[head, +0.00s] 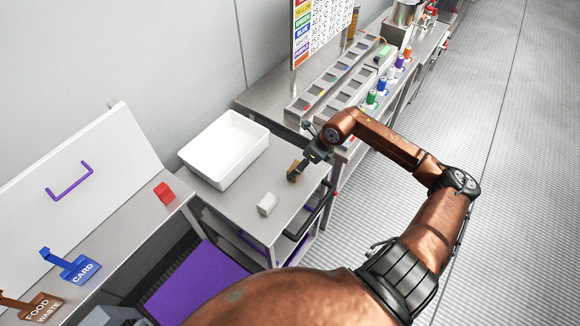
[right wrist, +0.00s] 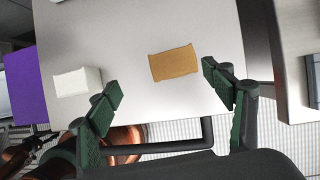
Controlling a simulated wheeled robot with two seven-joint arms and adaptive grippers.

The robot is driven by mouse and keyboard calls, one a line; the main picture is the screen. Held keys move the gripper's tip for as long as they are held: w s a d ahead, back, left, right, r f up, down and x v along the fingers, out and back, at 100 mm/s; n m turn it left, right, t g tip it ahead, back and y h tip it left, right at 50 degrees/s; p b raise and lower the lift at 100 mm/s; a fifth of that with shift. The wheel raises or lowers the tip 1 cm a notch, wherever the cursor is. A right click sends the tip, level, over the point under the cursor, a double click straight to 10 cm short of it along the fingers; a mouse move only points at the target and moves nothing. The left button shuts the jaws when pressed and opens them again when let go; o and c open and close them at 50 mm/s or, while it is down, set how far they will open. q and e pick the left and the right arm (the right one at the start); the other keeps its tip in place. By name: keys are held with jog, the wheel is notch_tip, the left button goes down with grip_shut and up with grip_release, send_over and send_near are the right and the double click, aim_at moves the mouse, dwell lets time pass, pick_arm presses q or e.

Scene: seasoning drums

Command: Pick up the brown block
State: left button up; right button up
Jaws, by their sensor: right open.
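The brown block (right wrist: 174,63) lies on the grey table in the right wrist view, just beyond my right gripper (right wrist: 162,88). The two dark green fingers are wide apart, one toward each side of the block, with nothing between them. I cannot tell the exact height of the fingers above the table.
A white block (head: 267,204) lies nearby, also in the right wrist view (right wrist: 78,82). A white tray (head: 262,137) stands behind. A red block (head: 164,192) sits on the left counter. A bench (head: 283,111) with seasoning drums adjoins at the back right. A dark handle runs along the table front.

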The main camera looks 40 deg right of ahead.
jog(key=shift+h, duration=0.3)
jog(key=x, duration=0.2)
jog(key=d+x, duration=0.1)
jog(key=x, duration=0.4)
jog(key=shift+w+d, duration=0.25)
jog(key=shift+w+f, duration=0.1)
jog(key=shift+f, duration=0.25)
jog(key=c, duration=1.1)
jog(key=shift+o, duration=0.2)
jog(key=shift+r, duration=0.1)
